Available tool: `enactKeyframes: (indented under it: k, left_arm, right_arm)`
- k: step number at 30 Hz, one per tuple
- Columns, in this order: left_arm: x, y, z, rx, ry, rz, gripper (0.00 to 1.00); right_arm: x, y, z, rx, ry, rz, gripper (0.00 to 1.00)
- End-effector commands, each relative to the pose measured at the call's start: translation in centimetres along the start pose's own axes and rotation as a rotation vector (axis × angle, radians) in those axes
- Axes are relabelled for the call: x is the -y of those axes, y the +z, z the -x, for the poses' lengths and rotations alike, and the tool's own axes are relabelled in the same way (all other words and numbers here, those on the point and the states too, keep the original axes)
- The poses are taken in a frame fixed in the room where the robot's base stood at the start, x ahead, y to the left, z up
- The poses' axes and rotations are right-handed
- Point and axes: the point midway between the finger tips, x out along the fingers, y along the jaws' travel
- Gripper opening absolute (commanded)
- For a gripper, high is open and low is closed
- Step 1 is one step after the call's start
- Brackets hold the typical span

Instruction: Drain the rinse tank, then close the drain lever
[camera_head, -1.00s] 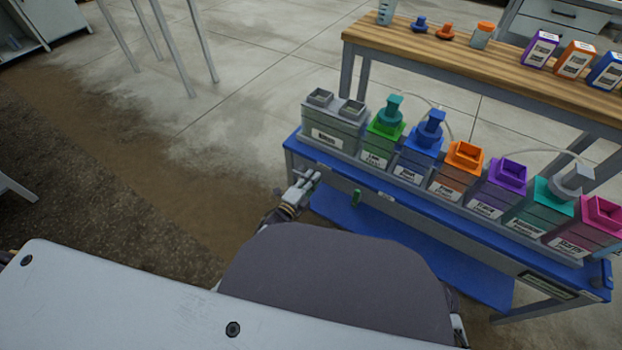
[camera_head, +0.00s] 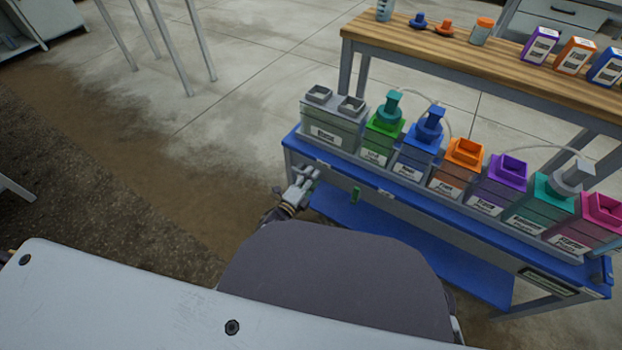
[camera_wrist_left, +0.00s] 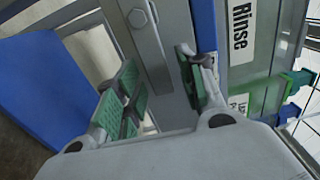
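The grey rinse tank (camera_head: 335,127) stands at the left end of the blue-topped skid; its "Rinse" label also shows in the left wrist view (camera_wrist_left: 240,30). My left gripper (camera_head: 308,176) is at the skid's left front corner, below and in front of the tank. In the left wrist view its two green-padded fingers (camera_wrist_left: 160,90) are apart. A grey bar with a round bolt (camera_wrist_left: 150,45) lies between and beyond them; I cannot tell whether it is the drain lever or whether a finger touches it. My right gripper is out of view.
Several coloured tanks, such as an orange one (camera_head: 463,153), stand in a row right of the rinse tank. A blue lower shelf (camera_head: 400,245) lies beneath. A wooden bench (camera_head: 480,60) stands behind.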

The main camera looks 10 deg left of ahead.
Motion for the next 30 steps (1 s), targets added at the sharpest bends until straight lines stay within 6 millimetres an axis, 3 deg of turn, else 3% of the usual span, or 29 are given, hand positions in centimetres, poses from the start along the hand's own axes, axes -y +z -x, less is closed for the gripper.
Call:
enactKeyframes:
  k: [14,30]
  left_arm:
    - [0.1,0.1,0.6,0.000,-0.002,0.001,0.39]
    - [0.0,0.0,5.3,0.000,0.000,0.001,0.39]
  right_arm:
    - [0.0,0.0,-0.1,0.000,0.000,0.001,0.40]
    - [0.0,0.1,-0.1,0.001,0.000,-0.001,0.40]
